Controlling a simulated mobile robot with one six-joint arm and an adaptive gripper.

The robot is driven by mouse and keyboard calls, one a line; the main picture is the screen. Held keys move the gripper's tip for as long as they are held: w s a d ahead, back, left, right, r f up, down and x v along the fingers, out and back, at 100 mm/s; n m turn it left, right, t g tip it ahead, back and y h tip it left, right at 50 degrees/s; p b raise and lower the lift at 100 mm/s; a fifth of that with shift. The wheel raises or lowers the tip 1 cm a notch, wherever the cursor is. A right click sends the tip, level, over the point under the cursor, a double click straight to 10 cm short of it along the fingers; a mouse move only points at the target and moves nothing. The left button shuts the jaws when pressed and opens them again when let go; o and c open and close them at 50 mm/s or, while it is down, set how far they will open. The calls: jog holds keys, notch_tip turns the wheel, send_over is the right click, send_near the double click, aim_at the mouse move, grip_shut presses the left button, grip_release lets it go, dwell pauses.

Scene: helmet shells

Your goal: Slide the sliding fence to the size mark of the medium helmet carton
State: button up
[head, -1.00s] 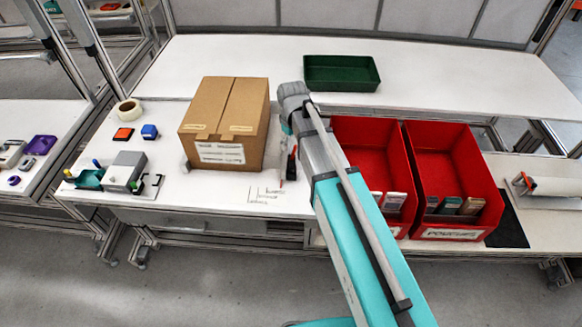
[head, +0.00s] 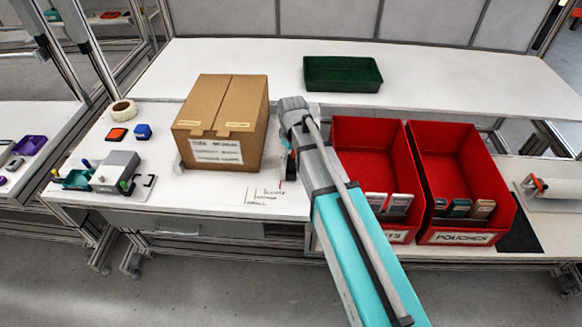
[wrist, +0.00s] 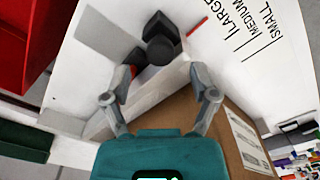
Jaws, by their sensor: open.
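The sliding fence (wrist: 160,72) is a pale upright plate with a black knob (wrist: 160,45) and a thin red pointer (wrist: 197,27). In the head view the fence is mostly hidden behind my arm; its red pointer (head: 283,184) shows just left of the arm. The size marks (wrist: 250,38) read LARGE, MEDIUM and SMALL; the pointer lies to the left of LARGE in the wrist view. The brown carton (head: 220,118) stands left of the fence. My gripper (wrist: 158,97) is open, its fingers apart above the fence; contact cannot be told.
Two red bins (head: 368,150) (head: 460,170) stand right of my arm. A green tray (head: 342,74) sits on the rear table. A grey device (head: 115,172), a tape roll (head: 123,110) and small blocks lie left of the carton. The table front around the marks is clear.

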jog(key=shift+f+b, duration=1.15)
jog(key=shift+f, duration=0.35)
grip_shut()
